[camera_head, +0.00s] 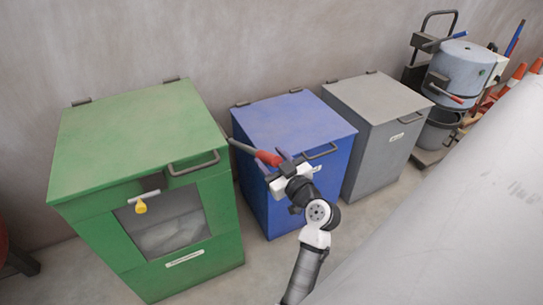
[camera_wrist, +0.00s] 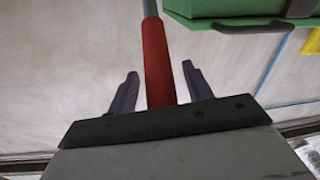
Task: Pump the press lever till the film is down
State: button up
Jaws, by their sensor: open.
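The press lever is a grey rod with a red grip (camera_head: 268,158), running from the right side of the green box (camera_head: 75,215). In the wrist view the red grip (camera_wrist: 158,65) lies between my two fingers, with a visible gap on each side. My gripper (camera_head: 281,165) is open around the grip, not closed on it; it also shows in the wrist view (camera_wrist: 160,78). Pale, crumpled material, perhaps the film (camera_head: 170,234), shows through the window in the green box's front. Its exact height inside is hard to tell.
The green lid has a dark handle (camera_head: 194,167). A blue bin (camera_head: 290,120) stands right behind my gripper, and a grey bin (camera_head: 375,150) further right. A drum machine (camera_head: 462,68) stands at the far right.

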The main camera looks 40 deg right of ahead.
jog(key=shift+w, duration=0.2)
jog(key=shift+c, duration=0.2)
grip_shut()
